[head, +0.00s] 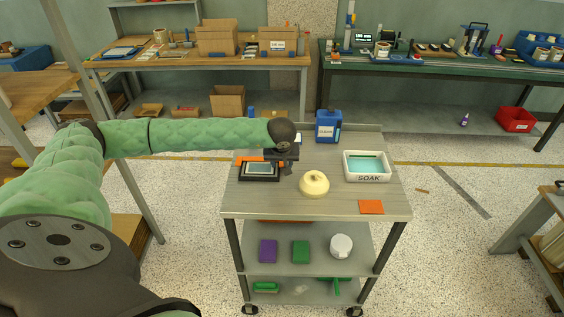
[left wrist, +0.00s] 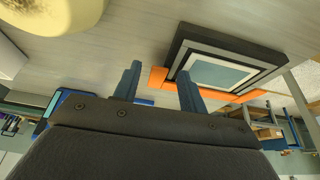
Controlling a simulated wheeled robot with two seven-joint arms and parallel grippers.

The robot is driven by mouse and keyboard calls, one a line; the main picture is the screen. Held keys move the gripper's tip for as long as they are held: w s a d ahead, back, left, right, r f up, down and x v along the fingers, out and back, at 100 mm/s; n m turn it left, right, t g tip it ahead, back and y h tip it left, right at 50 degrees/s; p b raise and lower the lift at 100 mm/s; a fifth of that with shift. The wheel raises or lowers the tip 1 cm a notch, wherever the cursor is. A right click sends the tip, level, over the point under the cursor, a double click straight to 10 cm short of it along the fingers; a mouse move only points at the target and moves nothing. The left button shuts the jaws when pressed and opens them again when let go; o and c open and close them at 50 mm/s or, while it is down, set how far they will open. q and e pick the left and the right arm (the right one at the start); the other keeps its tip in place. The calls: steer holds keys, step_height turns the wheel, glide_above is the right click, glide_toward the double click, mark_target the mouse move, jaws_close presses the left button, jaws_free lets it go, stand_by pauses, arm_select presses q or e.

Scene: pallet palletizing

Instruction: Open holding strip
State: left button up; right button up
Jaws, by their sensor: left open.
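A dark frame with a pale screen-like panel (head: 259,171) lies at the left of the grey cart top. An orange strip (head: 244,158) shows along its far edge. In the left wrist view the strip (left wrist: 240,97) runs beside the dark frame (left wrist: 235,48), and one end shows between my fingers, partly hidden by the right-hand one. My left gripper (head: 288,168) is just right of the frame, over the cart. In the left wrist view its two blue fingers (left wrist: 159,72) stand apart. I cannot tell whether they touch the strip. My right gripper is out of view.
On the cart top (head: 325,208) are a cream rounded object (head: 314,184), a white SOAK tray (head: 367,166), a blue container (head: 328,126) and an orange square (head: 371,207). Lower shelves hold purple and green blocks. The cart's front middle is clear.

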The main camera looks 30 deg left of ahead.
arm_select(q)
jaws_close()
